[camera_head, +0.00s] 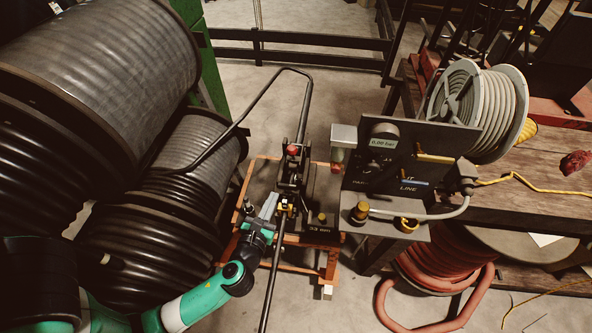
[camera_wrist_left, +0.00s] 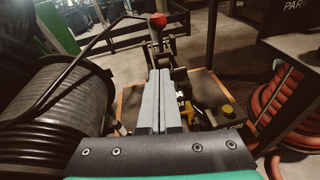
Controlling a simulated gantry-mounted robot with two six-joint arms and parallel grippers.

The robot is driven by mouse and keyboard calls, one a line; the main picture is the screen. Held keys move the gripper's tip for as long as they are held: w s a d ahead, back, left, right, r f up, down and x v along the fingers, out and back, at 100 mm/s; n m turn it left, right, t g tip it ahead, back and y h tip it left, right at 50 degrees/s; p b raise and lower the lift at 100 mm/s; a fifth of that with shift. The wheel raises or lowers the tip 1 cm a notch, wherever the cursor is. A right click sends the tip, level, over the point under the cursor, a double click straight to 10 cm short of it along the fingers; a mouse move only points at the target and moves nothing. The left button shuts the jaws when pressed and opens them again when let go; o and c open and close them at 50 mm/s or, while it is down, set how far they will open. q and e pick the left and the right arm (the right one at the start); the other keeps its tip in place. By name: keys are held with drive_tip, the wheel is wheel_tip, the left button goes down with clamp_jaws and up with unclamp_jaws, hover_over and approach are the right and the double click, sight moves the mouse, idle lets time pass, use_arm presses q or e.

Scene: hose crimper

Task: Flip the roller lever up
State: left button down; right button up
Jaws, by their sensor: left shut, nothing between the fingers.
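The hose crimper (camera_head: 291,178) stands on an orange frame in the middle of the head view, with a black hose running down from it. A short lever with a red knob (camera_head: 293,149) stands up on it. The knob also shows at the top of the left wrist view (camera_wrist_left: 157,20). I cannot tell for sure which part is the roller lever. My left gripper (camera_head: 270,200) is shut and empty at the near left side of the crimper, close to its yellow parts. Its grey fingers (camera_wrist_left: 162,74) point toward the crimper and partly hide it. My right gripper is not in view.
Large black hose reels (camera_head: 95,75) fill the left side. A long bent black bar (camera_head: 262,95) arches over the crimper's left. A control panel (camera_head: 400,160) stands close on the right, beside a workbench (camera_head: 545,180) and a red hose coil (camera_head: 440,265). Open floor lies behind.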

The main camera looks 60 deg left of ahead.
use_arm(q)
drive_tip(key=shift+a, duration=0.15)
drive_tip(key=shift+w, duration=0.1)
drive_tip(key=r+b+x, duration=0.1)
drive_tip(key=r+x, duration=0.1)
drive_tip(key=x, duration=1)
drive_tip(key=shift+w+a+r+b, duration=0.35)
drive_tip(key=shift+w, duration=0.15)
